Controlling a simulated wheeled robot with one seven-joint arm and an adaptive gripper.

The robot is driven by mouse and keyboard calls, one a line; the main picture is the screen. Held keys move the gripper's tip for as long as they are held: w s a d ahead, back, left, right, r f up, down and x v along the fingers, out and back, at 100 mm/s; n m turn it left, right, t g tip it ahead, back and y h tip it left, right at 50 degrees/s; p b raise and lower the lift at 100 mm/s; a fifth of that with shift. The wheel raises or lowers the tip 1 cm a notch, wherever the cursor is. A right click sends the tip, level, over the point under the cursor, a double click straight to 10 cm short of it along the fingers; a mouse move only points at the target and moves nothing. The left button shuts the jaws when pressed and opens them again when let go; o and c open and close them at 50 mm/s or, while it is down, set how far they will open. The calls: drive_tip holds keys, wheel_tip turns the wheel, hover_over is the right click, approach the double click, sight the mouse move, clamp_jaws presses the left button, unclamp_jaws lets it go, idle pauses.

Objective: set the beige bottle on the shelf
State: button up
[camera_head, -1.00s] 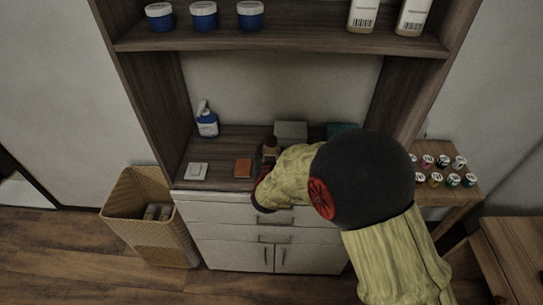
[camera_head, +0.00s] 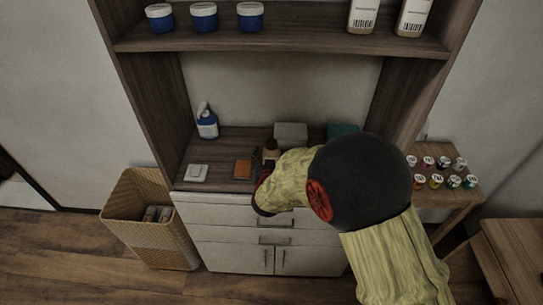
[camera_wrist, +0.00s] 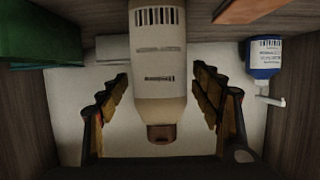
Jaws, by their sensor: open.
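The beige bottle (camera_wrist: 158,60) has a brown cap and a printed label. In the wrist view, which is upside down, it lies between the two fingers of my gripper (camera_wrist: 158,82). The fingers are open, with a visible gap on each side of the bottle. In the head view the bottle's brown cap (camera_head: 271,144) shows above the cabinet counter, and my gripper (camera_head: 266,160) and arm hide most of its body. The upper shelf (camera_head: 300,42) holds two similar pale bottles (camera_head: 362,15) (camera_head: 412,17) at its right.
Three blue jars (camera_head: 204,16) stand on the shelf's left, with free room between jars and bottles. On the counter are a blue pump bottle (camera_head: 207,124), a white item (camera_head: 196,172), an orange block (camera_head: 243,169), a grey box (camera_head: 291,134) and a green box (camera_head: 342,131).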

drive_tip(key=shift+r, duration=0.1)
drive_tip(key=shift+r, duration=0.15)
drive_tip(key=p+v, duration=0.3)
drive_tip(key=v, duration=0.9)
wheel_tip(320, 180, up, 9)
drive_tip(key=s+d+g+y, duration=0.2)
drive_tip(key=g+y, duration=0.1)
drive_tip(key=s+d+r+g+h, duration=0.1)
drive_tip(key=s+d+r+g, duration=0.1)
drive_tip(key=s+d, duration=0.7)
drive_tip(key=s+d+r+g+h, duration=0.1)
drive_tip(key=s+d+r+g, duration=0.2)
drive_tip(key=s+d, duration=0.6)
drive_tip(key=s+r, duration=0.2)
drive_tip(key=s, duration=0.5)
drive_tip(key=shift+h+b, duration=0.3)
